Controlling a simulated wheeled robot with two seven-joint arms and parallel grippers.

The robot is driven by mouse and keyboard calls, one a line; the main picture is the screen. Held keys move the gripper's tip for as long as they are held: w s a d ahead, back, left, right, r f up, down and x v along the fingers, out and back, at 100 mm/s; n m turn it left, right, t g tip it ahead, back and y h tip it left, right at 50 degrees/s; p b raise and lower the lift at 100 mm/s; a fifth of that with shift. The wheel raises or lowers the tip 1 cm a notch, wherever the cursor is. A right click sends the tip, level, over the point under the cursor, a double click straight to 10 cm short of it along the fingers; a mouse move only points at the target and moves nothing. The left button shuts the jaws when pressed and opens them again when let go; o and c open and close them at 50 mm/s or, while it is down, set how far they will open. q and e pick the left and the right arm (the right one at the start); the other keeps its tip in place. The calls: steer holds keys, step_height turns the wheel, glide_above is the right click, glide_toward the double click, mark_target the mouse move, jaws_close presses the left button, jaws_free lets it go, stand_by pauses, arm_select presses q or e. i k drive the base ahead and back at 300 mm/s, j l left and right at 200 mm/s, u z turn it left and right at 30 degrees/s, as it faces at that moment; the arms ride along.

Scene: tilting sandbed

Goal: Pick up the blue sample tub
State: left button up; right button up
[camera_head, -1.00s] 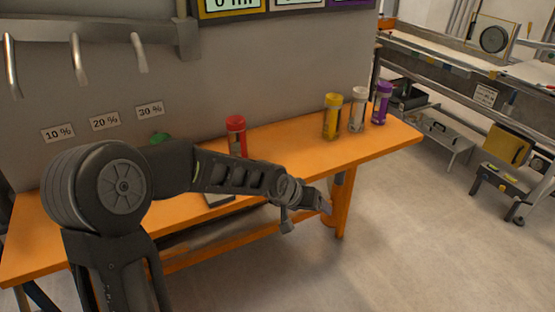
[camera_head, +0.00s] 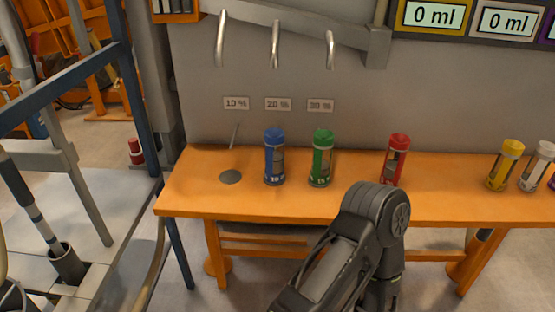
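The blue sample tub (camera_head: 275,157) stands upright on the orange table (camera_head: 450,205), left of the green tub (camera_head: 321,158). It sits below the "20 %" label, and nothing touches it. One of my arms shows at the bottom centre-right, with a bent joint in front of the table edge, right of and nearer than the blue tub. No gripper fingers show in this view, so I cannot see what either gripper holds.
A red tub (camera_head: 396,159), a yellow tub (camera_head: 505,165) and a white tub (camera_head: 538,166) stand farther right. A round grey disc (camera_head: 231,177) with a thin rod lies left of the blue tub. Hooks (camera_head: 275,45) hang on the wall above. Dark posts stand at the left.

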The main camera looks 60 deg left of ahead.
mark_target(274, 138)
steer(key=i+l, duration=0.35)
steer(key=i, duration=0.15)
steer(key=u, duration=1.7)
